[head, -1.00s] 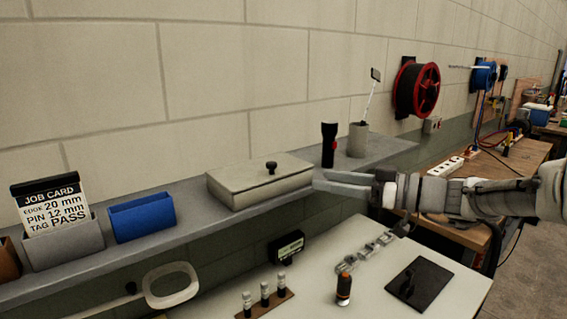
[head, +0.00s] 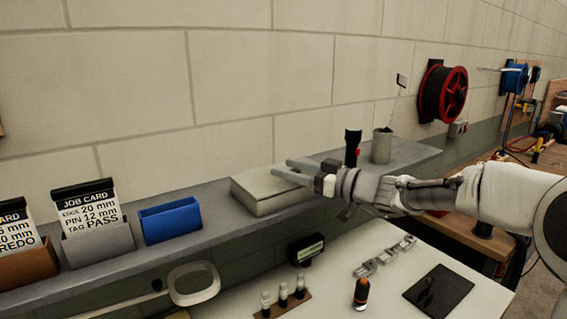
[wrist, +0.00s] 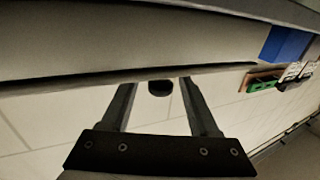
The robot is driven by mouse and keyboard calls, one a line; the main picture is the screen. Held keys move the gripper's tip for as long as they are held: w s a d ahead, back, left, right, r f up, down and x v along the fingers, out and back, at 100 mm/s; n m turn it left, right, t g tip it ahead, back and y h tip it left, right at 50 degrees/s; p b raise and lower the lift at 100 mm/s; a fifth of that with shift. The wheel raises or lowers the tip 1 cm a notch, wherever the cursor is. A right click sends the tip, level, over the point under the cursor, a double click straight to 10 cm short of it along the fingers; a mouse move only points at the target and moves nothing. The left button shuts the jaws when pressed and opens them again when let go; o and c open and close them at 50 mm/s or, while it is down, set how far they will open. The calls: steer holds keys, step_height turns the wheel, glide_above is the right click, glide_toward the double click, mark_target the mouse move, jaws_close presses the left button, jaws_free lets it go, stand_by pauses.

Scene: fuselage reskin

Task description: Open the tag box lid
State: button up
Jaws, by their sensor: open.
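The tag box (head: 272,199) is a low beige box on the grey wall shelf, and its lid appears shut. My gripper (head: 286,170) is over the box's top, reaching in from the right, and hides the lid knob in the head view. In the wrist view, which looks upside down, the dark knob (wrist: 159,89) shows between the two open fingers of my gripper (wrist: 158,82). The fingers stand apart on either side of it with gaps. Whether a finger touches the lid, I cannot tell.
A black and red flashlight (head: 352,149) and a grey cup (head: 382,146) stand right of the box, close behind my arm. A blue bin (head: 171,221) and job card holders (head: 98,244) are to the left. A white worktable (head: 335,290) lies below the shelf.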

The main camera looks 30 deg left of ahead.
steer(key=shift+a, duration=0.95)
steer(key=shift+w, duration=0.1)
jaws_close()
stand_by(0.7)
